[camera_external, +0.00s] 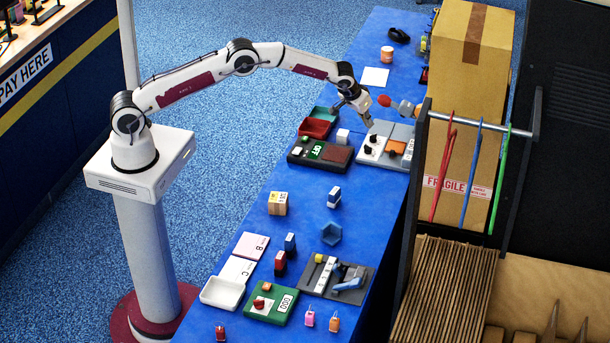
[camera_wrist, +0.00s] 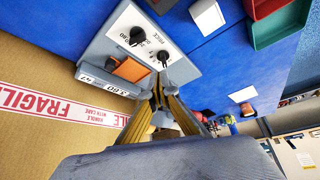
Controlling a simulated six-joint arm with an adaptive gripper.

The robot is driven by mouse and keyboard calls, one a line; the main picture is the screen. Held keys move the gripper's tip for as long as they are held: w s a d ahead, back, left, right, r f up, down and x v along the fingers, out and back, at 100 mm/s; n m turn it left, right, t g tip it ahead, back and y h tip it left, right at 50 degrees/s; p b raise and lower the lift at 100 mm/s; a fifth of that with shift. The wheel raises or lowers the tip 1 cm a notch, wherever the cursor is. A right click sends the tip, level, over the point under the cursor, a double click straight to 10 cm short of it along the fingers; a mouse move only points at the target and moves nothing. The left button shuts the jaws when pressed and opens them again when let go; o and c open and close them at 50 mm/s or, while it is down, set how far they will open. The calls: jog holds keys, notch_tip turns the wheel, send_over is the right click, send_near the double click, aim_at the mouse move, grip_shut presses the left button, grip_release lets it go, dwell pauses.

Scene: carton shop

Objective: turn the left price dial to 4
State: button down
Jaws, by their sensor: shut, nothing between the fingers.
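The price device (camera_external: 381,157) is a white and grey panel with two black dials. One dial (camera_external: 373,138) is farther up in the external view; the other dial (camera_external: 368,150) is just below it. In the wrist view these show as a smaller dial (camera_wrist: 164,56) and a larger dial (camera_wrist: 137,37), beside small print. I cannot tell for sure which is the left dial, and the numbers are too small to read. My gripper (camera_external: 369,125) is shut and empty, pointing down just above the upper dial. Its fingertips (camera_wrist: 158,82) show close to the smaller dial; contact is unclear.
An orange piece (camera_external: 396,148) sits on the device, right of the dials. A white block (camera_external: 343,135), a dark keypad device (camera_external: 318,154), and red (camera_external: 315,128) and green trays are to the left. A tall cardboard box (camera_external: 466,90) stands close on the right.

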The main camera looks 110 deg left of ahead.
jog(key=shift+f, duration=3.3)
jog(key=shift+a, duration=0.3)
jog(key=shift+s+a, duration=0.2)
jog(key=shift+s, duration=0.1)
jog(key=shift+s+d, duration=0.2)
jog(key=shift+d, duration=0.2)
jog(key=shift+r, duration=0.15)
jog(key=shift+r, duration=2.85)
